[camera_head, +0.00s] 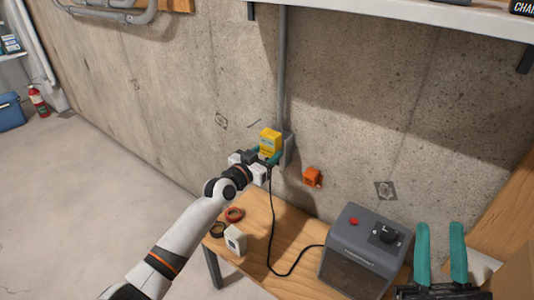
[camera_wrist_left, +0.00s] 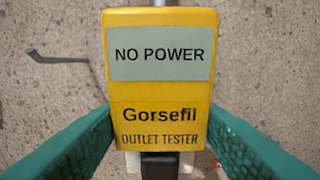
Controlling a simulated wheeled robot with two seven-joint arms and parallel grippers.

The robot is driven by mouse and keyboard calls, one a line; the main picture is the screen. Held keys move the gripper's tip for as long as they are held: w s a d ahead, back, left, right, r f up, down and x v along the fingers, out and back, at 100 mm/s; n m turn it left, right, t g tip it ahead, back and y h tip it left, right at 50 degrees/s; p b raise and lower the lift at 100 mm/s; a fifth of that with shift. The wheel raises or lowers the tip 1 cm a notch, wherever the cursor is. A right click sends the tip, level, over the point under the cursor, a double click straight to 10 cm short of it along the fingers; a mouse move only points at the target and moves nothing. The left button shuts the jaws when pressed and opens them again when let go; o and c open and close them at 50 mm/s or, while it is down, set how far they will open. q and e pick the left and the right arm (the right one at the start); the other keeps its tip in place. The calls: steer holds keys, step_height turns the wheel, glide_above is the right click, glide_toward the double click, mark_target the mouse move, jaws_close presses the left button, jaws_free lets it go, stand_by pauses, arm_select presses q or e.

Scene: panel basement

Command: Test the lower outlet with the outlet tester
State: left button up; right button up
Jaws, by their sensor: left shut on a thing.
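The yellow outlet tester (camera_head: 269,140) is held upright against the grey outlet box (camera_head: 288,150) on the concrete wall. Its screen reads "NO POWER" in the left wrist view (camera_wrist_left: 160,54). My left gripper (camera_head: 264,156) is shut on it, with a teal finger on each side. Whether its prongs are in a socket is hidden. A black plug-like part (camera_wrist_left: 160,166) on a white plate shows just below the tester. The outlet's sockets are mostly covered. My right gripper (camera_head: 441,228) is open and empty at the lower right.
A black cord (camera_head: 272,240) hangs from near the outlet and runs across the wooden table to a grey heater-like box (camera_head: 364,252). An orange fitting (camera_head: 312,177) is on the wall. A white box (camera_head: 235,240) and red tape (camera_head: 234,214) lie on the table's left.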

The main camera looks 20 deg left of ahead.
steer(key=shift+s+r, duration=0.15)
steer(key=shift+s, duration=0.05)
stand_by(0.9)
arm_select(q)
steer(key=o, duration=1.4)
steer(key=shift+w, duration=0.1)
arm_select(e)
steer(key=shift+s+r+t, duration=0.1)
steer(key=shift+t, duration=0.2)
arm_select(q)
steer(key=p+v, duration=0.1)
steer(key=v, duration=0.4)
steer(key=shift+p, duration=0.3)
steer(key=p, duration=0.2)
glide_toward(266, 153)
steer(key=shift+v, duration=0.85)
arm_select(e)
steer(key=w+f+g+h, duration=0.3)
steer(key=w+f+g, duration=0.1)
steer(key=f+g, duration=0.4)
steer(key=shift+w+d+f+g, duration=0.25)
steer(key=shift+w+f+g, duration=0.1)
steer(key=shift+f, duration=0.95)
arm_select(q)
steer(key=shift+d, duration=0.1)
